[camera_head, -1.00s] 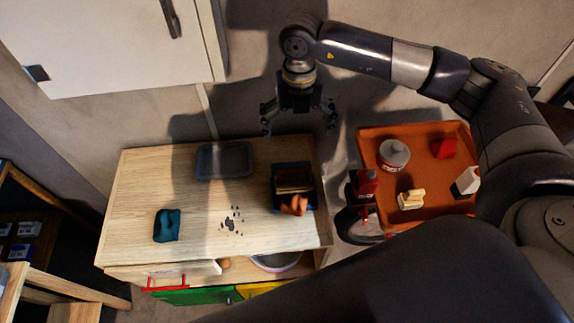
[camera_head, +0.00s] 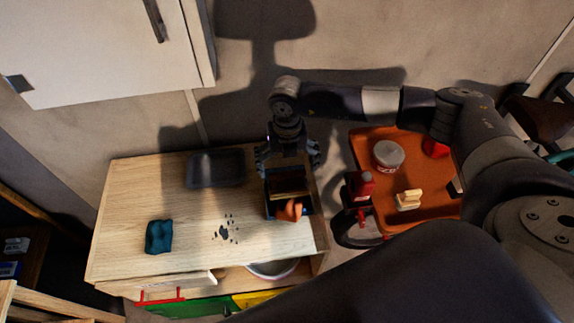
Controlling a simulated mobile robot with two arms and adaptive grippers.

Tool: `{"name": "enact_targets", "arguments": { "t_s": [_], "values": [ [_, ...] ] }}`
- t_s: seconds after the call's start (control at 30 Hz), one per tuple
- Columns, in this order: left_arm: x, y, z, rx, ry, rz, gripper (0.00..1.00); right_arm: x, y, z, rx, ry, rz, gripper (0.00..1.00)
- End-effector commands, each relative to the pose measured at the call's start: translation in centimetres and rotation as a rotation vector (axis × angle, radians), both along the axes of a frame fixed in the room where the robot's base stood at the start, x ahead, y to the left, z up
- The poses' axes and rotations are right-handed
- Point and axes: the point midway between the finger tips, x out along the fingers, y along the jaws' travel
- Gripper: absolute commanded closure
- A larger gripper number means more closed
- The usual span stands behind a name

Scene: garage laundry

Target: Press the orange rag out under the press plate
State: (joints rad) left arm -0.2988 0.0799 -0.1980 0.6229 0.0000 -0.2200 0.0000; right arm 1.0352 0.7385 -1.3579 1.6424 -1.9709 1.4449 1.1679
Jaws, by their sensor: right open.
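The orange rag (camera_head: 291,210) pokes out at the front of a dark press box (camera_head: 271,208) on the right end of the wooden bench. The brown press plate (camera_head: 288,184) lies over the rest of the rag, and how much is under it is hidden. My right gripper (camera_head: 288,162) is open, pointing down just behind and over the back of the press. Whether it touches the plate cannot be told. My left gripper is not in view.
A dark tray (camera_head: 216,168) and a teal cloth (camera_head: 159,236) lie on the bench (camera_head: 122,215), with dark crumbs (camera_head: 226,230) between cloth and press. An orange cart (camera_head: 384,214) to the right holds a tin (camera_head: 388,155), a red bottle (camera_head: 361,184) and a brush (camera_head: 409,199).

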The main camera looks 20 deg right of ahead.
Motion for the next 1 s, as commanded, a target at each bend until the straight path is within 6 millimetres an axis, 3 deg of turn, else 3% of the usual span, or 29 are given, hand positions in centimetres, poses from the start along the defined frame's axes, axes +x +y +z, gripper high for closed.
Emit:
{"name": "enact_targets", "arguments": {
  "t_s": [0.2,0.5,0.7,0.77,1.0],
  "values": [
    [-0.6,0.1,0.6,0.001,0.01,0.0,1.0,0.0,0.0,-1.9,0.0,0.0,0.0,0.0],
    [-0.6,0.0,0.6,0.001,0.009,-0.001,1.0,0.0,0.0,-2.2,0.001,-0.001,0.001,0.0],
    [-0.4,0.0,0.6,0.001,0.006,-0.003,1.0,0.0,0.0,-2.1,0.0,-0.001,0.0,0.45],
    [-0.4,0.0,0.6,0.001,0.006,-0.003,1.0,0.0,0.0,-2.1,0.0,-0.001,0.0,0.56],
    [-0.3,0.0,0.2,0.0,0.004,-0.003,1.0,0.2,-0.1,-2.2,0.003,0.015,-0.002,0.57]
  ]
}}
